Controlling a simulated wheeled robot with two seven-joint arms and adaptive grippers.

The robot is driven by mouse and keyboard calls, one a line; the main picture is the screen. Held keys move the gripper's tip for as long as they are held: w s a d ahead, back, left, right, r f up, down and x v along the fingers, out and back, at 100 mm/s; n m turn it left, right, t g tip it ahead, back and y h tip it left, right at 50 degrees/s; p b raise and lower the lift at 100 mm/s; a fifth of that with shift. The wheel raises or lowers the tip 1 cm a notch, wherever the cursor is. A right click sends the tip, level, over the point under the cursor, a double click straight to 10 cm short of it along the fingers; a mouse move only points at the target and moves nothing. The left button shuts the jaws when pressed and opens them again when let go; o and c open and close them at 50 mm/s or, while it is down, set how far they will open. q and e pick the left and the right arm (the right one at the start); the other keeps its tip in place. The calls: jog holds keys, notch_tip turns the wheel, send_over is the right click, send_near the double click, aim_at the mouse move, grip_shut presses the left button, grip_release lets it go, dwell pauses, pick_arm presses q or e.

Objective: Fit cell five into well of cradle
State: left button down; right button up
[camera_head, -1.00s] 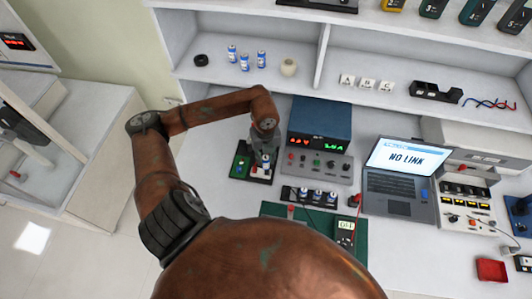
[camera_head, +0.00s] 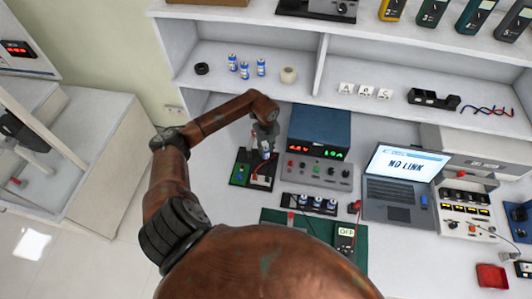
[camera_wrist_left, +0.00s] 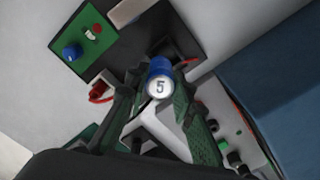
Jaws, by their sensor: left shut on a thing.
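Cell five (camera_wrist_left: 160,84) is a blue cylinder with a silver end marked 5. My left gripper (camera_head: 265,137) is shut on it; the fingers show on both sides of it in the left wrist view (camera_wrist_left: 162,105). The cell also shows in the head view (camera_head: 265,150), above a black base (camera_head: 240,183) with a green panel and a pale block. This base looks like the cradle; its well is not clearly visible. The base also shows in the left wrist view (camera_wrist_left: 120,68). The cell appears apart from the block. My right gripper is out of view.
A blue-topped power supply (camera_head: 320,125) stands close to the right of the base. A laptop (camera_head: 398,185) stands right.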

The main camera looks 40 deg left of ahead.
aim_at(266, 153)
pick_arm(q)
jog(key=shift+w+a+f, duration=0.2)
jog(key=shift+w+f, duration=0.1)
jog(key=shift+f, duration=0.05)
jog(key=shift+w+a+f, duration=0.1)
jog(key=shift+f, duration=1.6)
jog(key=shift+f, duration=0.1)
jog(key=c, duration=1.7)
grip_release()
jog(key=shift+o, duration=0.2)
notch_tip(266, 153, up, 12)
jog(key=shift+r, duration=0.15)
